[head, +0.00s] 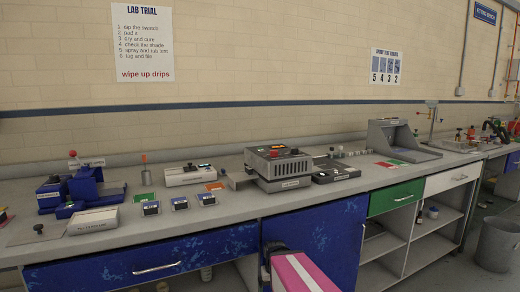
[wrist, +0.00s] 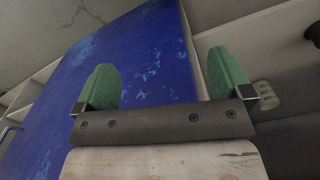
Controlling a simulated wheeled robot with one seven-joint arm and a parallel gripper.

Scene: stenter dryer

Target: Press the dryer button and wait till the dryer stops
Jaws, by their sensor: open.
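I cannot read whether the dryer runs. My gripper (wrist: 165,82) is open and empty in the wrist view, its two green fingers wide apart. It faces a blue cupboard panel (wrist: 140,55), below the bench top. My pink and white arm shows at the bottom of the head view, apart from the dryer.
The bench (head: 235,217) has a clear front strip. Right are a black-topped device (head: 335,173) and a grey booth (head: 400,140). A bin (head: 496,245) stands far right.

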